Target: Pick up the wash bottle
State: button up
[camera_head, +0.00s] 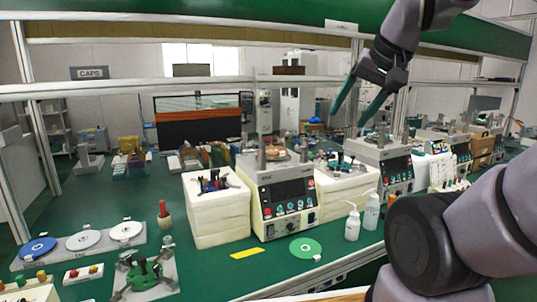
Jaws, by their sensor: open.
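Two white wash bottles with bent spouts stand upright on the green bench, right of the middle. One wash bottle (352,226) is nearer the front edge. The other wash bottle (371,213) stands just right of it, close to my arm. My gripper (352,110) is open and empty, with its two teal fingers pointing down and left. In the picture it is well above the bottles, in front of the machines. No bottle is between the fingers.
A cream lapping machine (287,205) stands left of the bottles, with a white block (340,190) behind them. A green disc (305,248) and a yellow strip (245,253) lie in front. A metal shelf rail (200,84) crosses above the bench.

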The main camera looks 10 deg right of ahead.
aim_at(371, 213)
jog(key=z, duration=0.8)
